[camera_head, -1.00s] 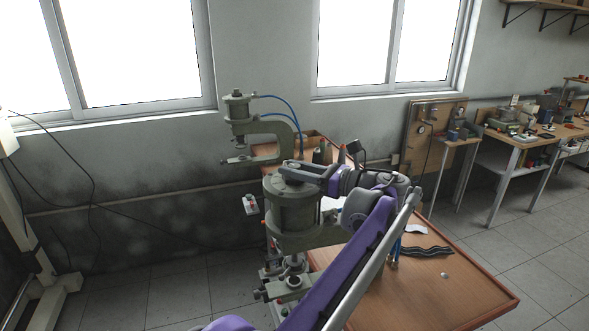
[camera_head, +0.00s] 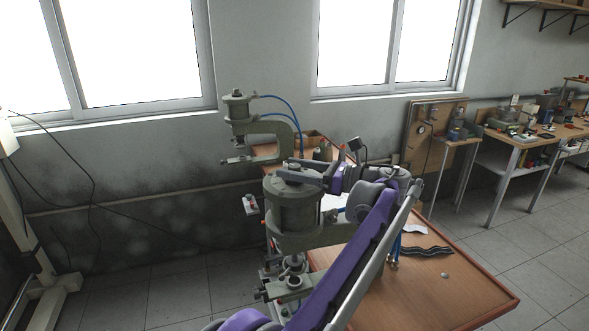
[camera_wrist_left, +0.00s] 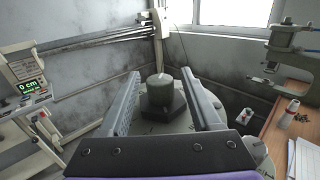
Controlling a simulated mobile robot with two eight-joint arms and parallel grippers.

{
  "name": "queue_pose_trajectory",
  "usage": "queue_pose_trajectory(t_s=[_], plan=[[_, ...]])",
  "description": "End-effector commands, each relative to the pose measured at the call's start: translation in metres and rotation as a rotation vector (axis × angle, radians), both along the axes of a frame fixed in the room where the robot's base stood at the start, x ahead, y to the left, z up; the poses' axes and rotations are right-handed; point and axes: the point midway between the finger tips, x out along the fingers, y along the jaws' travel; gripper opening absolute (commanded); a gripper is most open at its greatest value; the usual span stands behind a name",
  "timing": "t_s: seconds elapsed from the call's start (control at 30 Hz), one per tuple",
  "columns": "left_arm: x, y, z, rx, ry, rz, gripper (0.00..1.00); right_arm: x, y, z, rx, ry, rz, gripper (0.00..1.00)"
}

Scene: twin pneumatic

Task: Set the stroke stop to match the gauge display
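The stroke stop is a dark round knob on a hexagonal base (camera_wrist_left: 158,91), on top of the near press's green-grey cylinder (camera_head: 297,210). My left gripper (camera_head: 292,170) reaches over the cylinder top from the right. In the left wrist view, its two fingers (camera_wrist_left: 160,72) stand apart on either side of the knob, with visible gaps, so it is open and not gripping. A pale mark shows on the knob's top. The gauge display (camera_wrist_left: 29,87) at the left reads 0 cm in green digits. My right gripper is not in view.
A second press (camera_head: 240,120) with blue hoses stands behind, near the wall. The wooden table (camera_head: 440,295) holds a dark wavy strip (camera_head: 427,251) and a small light piece (camera_head: 445,275). The table's front right is mostly clear.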

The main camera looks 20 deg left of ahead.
Motion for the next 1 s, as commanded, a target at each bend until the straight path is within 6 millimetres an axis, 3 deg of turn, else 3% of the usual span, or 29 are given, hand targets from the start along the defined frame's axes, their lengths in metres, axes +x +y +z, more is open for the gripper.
queue_pose_trajectory(t_s=[0.37, 0.8, 1.0], plan=[[0.000, -0.007, -0.001, -0.001, 0.001, -0.002, 0.66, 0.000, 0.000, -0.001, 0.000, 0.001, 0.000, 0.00], [-0.010, -0.087, 0.000, -0.001, 0.000, -0.003, 0.66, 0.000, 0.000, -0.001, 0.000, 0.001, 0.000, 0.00], [-0.013, -0.105, 0.000, 0.000, 0.000, -0.001, 0.66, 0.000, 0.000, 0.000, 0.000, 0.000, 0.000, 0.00]])
